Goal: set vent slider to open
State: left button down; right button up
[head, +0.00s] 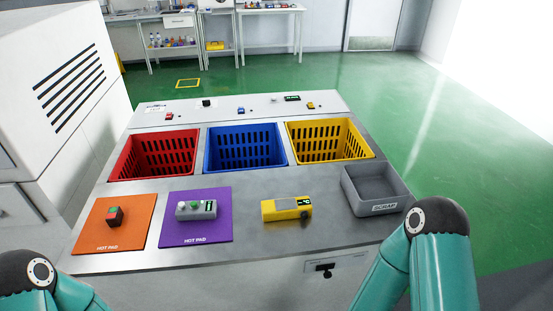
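A small black slider knob (325,270) sits on the white front face of the bench (200,288), below the top's front edge and right of centre. A pale label strip lies around it; its lettering is too small to read, so I cannot tell the slider's setting. Neither of my grippers is in view. Only teal links of my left arm show at the bottom left and of my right arm at the bottom right. No gripper is seen touching the slider.
On the metal top are an orange hot pad (90,232), a purple hot pad (220,222), a yellow meter (286,209) and a grey scrap tray (392,209). Behind are red (125,160), blue (245,162) and yellow (330,155) baskets. A white cabinet (85,140) stands left.

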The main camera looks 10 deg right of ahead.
aim_at(327, 275)
jog(key=z, duration=0.55)
jog(key=k, duration=1.2)
jog(key=z, duration=0.4)
jog(key=i, duration=0.8)
jog(key=u, duration=0.3)
